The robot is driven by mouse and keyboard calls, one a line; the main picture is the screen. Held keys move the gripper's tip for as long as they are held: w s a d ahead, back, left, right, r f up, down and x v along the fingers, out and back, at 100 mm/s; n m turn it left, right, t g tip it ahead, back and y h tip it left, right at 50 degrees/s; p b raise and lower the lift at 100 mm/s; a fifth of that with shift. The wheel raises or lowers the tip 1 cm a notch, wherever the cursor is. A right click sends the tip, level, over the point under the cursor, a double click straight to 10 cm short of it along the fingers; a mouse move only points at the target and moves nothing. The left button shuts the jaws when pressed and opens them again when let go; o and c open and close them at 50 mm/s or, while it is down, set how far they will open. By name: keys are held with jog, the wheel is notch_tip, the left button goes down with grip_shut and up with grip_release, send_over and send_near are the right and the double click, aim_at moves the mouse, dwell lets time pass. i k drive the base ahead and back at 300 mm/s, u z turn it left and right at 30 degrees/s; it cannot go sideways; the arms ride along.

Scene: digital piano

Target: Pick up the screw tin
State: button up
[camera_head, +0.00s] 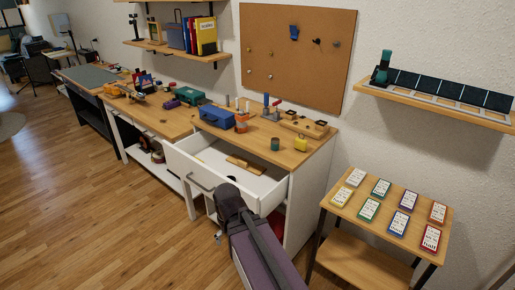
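A small round tin (275,144) with a dark teal side and a brownish top stands near the front edge of the wooden workbench top. It looks like the screw tin, but no label is readable. My arm reaches up from the bottom middle, in front of the open drawer, below and to the left of the tin. My gripper is not clearly visible; the dark end of the arm hides it or blends with it. Nothing of mine touches the tin.
The white drawer (205,185) stands open below the tin, with a wooden piece (245,164) inside. A yellow object (300,145) stands right of the tin. A blue toolbox (217,117) and an orange item (241,124) are left of it. A side table (348,212) holds several cards.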

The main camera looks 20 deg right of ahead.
aim_at(275, 141)
jog(key=u, duration=1)
jog(key=k, duration=1)
jog(key=z, duration=1.35)
jog(key=i, duration=1.2)
jog(key=u, duration=0.05)
